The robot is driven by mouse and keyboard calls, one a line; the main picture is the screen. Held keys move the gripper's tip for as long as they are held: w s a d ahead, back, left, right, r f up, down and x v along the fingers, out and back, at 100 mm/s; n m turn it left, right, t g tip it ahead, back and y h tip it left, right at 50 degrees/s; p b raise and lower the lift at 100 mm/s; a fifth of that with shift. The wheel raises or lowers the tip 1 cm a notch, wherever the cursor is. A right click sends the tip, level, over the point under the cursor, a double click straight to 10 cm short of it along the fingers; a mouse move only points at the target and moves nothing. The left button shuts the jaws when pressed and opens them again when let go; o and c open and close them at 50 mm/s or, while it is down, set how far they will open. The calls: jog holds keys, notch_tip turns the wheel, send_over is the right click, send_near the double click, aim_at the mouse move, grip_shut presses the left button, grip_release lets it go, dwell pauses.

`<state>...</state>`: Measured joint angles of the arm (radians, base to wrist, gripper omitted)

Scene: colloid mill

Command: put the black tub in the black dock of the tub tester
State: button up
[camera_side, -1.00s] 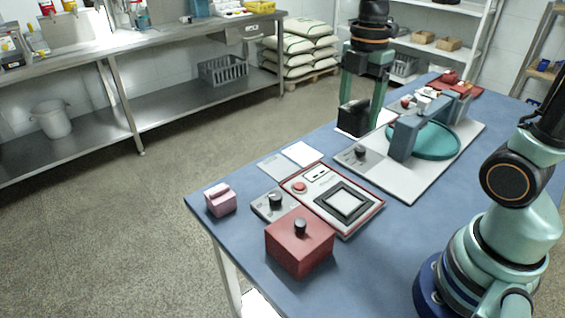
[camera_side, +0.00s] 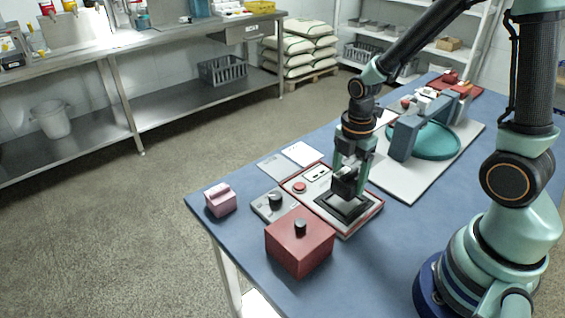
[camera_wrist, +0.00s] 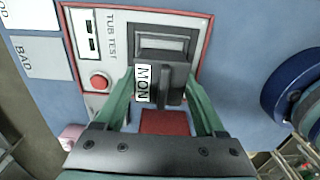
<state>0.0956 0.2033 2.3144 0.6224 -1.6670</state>
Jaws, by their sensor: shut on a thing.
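My gripper (camera_side: 350,178) is shut on the black tub (camera_side: 345,188), low over the tub tester. In the wrist view the black tub (camera_wrist: 174,84) sits between my green fingers (camera_wrist: 165,92), with a white "MON" label on its left part. The tub tester (camera_side: 312,183) is a pale panel with a red border and a red button. Its black dock (camera_side: 362,212) is partly hidden beneath the tub and gripper. In the wrist view the dock (camera_wrist: 160,31) shows just beyond the tub. I cannot tell whether the tub touches the dock.
A red box (camera_side: 300,250) with a black knob stands at the tester's near side. A small grey knob unit (camera_side: 262,208) and a pink block (camera_side: 220,203) are to the left. The grey machine (camera_side: 403,138) with a teal dish (camera_side: 440,143) is behind right. Bare blue table lies front right.

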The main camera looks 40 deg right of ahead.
aim_at(346, 189)
jog(key=shift+f, duration=1.65)
jog(key=shift+f, duration=0.1)
jog(key=o, duration=1.4)
jog(key=shift+f, duration=0.1)
jog(key=shift+c, duration=0.2)
